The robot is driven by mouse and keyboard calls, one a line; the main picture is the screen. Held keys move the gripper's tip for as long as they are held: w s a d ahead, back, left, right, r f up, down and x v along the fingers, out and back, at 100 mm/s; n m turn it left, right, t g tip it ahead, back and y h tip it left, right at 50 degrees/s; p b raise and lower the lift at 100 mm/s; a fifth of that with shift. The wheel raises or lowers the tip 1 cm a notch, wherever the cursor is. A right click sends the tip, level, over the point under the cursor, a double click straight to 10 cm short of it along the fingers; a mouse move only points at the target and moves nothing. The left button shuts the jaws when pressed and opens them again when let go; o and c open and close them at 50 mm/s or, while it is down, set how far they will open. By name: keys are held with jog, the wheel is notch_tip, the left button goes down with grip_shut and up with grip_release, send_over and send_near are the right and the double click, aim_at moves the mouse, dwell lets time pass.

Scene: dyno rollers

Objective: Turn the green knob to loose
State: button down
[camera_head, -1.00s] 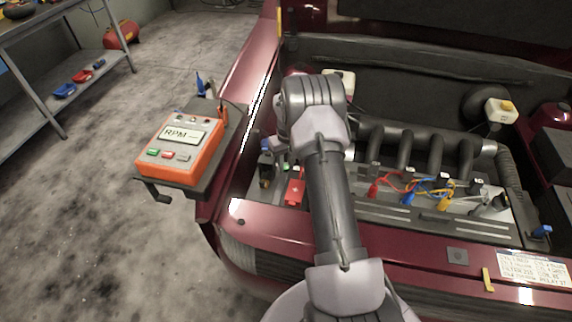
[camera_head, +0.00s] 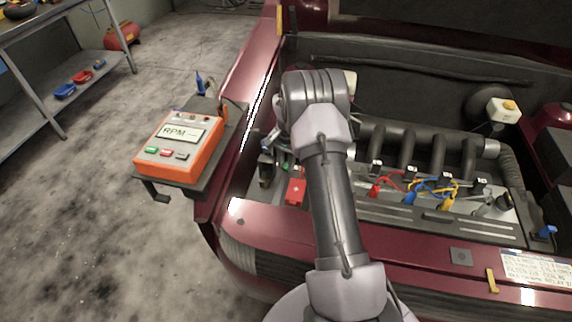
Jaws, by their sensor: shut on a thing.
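A small green spot (camera_head: 286,167), which may be part of the green knob, shows in the left of the engine bay, just left of my arm and behind the red box. It is too small and too covered to tell its shape or how it is turned. My arm reaches up from the bottom of the view and bends over the engine bay. My gripper is hidden behind the arm, so its fingers and anything between them do not show.
A red box (camera_head: 296,191) sits at the bay's front left. An orange RPM meter (camera_head: 180,146) rests on a dark tray left of the fender. Red, blue and yellow leads (camera_head: 411,197) lie on the engine. A workbench (camera_head: 65,52) stands far left.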

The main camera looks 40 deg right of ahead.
jog(key=shift+m, duration=1.6)
jog(key=shift+b, duration=0.3)
jog(key=c, duration=1.2)
grip_release()
jog(key=r+p, duration=0.2)
jog(key=r, duration=0.3)
jog(key=r+p, duration=0.2)
jog(key=r, duration=0.4)
jog(key=r+p, duration=0.2)
jog(key=r, duration=0.4)
jog(key=shift+s+r, duration=0.2)
jog(key=shift+s, duration=0.1)
